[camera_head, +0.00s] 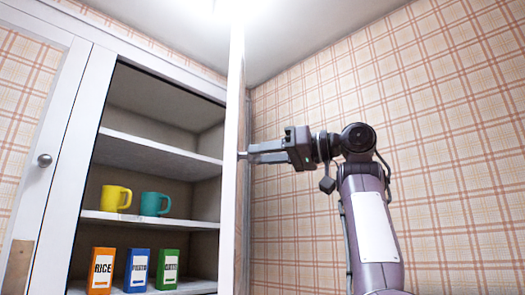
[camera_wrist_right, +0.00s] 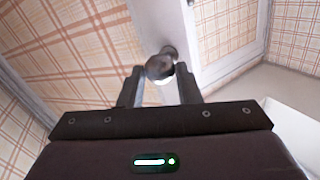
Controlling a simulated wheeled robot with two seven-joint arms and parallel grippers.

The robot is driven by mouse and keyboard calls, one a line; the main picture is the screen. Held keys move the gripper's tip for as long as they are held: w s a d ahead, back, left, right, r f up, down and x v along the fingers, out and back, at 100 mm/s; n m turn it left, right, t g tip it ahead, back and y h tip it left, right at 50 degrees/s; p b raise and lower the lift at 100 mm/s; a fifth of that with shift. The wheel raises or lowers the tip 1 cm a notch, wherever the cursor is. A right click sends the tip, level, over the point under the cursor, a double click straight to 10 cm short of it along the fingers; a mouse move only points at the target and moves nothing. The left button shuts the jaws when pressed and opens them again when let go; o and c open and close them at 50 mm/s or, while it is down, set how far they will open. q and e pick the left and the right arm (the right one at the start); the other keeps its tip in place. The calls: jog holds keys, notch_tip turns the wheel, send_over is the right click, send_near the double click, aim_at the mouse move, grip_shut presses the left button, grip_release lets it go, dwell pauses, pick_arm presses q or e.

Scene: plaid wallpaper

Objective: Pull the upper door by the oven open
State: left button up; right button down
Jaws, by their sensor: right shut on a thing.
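The upper door (camera_head: 235,120) stands swung open, seen nearly edge-on as a tall white strip in the head view. Its round metal knob (camera_wrist_right: 161,66) shows between my fingers in the wrist view. My right gripper (camera_head: 246,156) reaches in from the right and is shut on the knob, at the door's outer face. It also shows in the wrist view (camera_wrist_right: 160,82), one finger on each side of the knob. My left gripper is not in view.
The open cupboard (camera_head: 150,150) has shelves with a yellow mug (camera_head: 116,198), a teal mug (camera_head: 154,204), and orange RICE (camera_head: 101,270), blue (camera_head: 137,270) and green (camera_head: 167,269) boxes. Another door with a knob (camera_head: 44,160) is closed at left. Plaid wall lies behind my right arm.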

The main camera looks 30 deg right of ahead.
jog(key=shift+d+r, duration=0.15)
jog(key=shift+r, duration=0.05)
jog(key=c, duration=1.3)
grip_release()
jog(key=shift+w+f, duration=0.1)
jog(key=shift+w, duration=0.1)
jog(key=shift+o, duration=1.2)
jog(key=shift+w+d+f, duration=0.2)
jog(key=shift+w+f, duration=0.05)
jog(key=shift+w, duration=0.3)
jog(key=shift+s+a, duration=0.15)
jog(key=shift+a, duration=0.1)
